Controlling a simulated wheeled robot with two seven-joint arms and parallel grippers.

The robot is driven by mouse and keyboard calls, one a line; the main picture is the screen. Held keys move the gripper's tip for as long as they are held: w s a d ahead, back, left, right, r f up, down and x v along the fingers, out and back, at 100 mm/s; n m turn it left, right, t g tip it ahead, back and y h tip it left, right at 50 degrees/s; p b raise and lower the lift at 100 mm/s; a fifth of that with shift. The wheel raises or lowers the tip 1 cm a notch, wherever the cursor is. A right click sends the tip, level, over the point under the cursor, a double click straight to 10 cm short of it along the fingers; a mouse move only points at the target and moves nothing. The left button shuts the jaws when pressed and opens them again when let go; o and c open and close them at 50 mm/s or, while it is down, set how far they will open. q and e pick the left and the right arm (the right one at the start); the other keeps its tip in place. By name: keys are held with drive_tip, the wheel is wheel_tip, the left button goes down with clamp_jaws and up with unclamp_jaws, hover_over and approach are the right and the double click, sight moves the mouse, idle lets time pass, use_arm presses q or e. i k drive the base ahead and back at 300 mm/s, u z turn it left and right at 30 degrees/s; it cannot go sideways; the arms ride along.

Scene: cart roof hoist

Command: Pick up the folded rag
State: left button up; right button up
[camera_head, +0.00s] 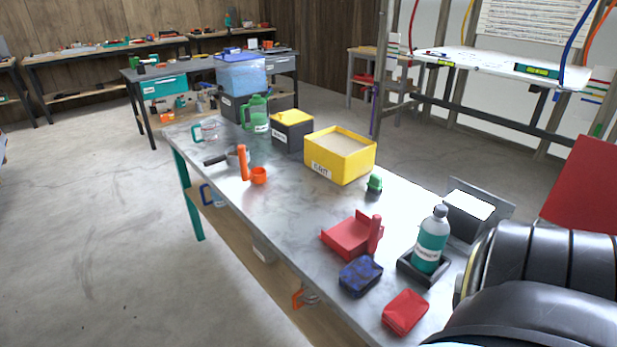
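Two small soft-looking bundles lie near the front right end of the grey metal workbench (228,208). One is a dark blue patterned bundle (360,276), and the other is a plain red folded bundle (405,312) close to the bench's near edge. I cannot tell for sure which is the folded rag. Both rest on the bench top with nothing touching them. A black arm link of mine fills the lower right corner, to the right of the red bundle. Neither of my grippers shows in the view.
A red tray (352,236) and a teal bottle (431,240) in a black holder (408,266) stand just behind the bundles. A yellow bin (340,158), a black box with yellow lid (292,133) and an orange scoop (259,176) sit farther back.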

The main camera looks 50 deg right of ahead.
sight(356, 279)
drive_tip(key=i, duration=2.15)
drive_tip(key=z, duration=3.25)
drive_tip(key=i, duration=0.5)
drive_tip(key=z, duration=0.75)
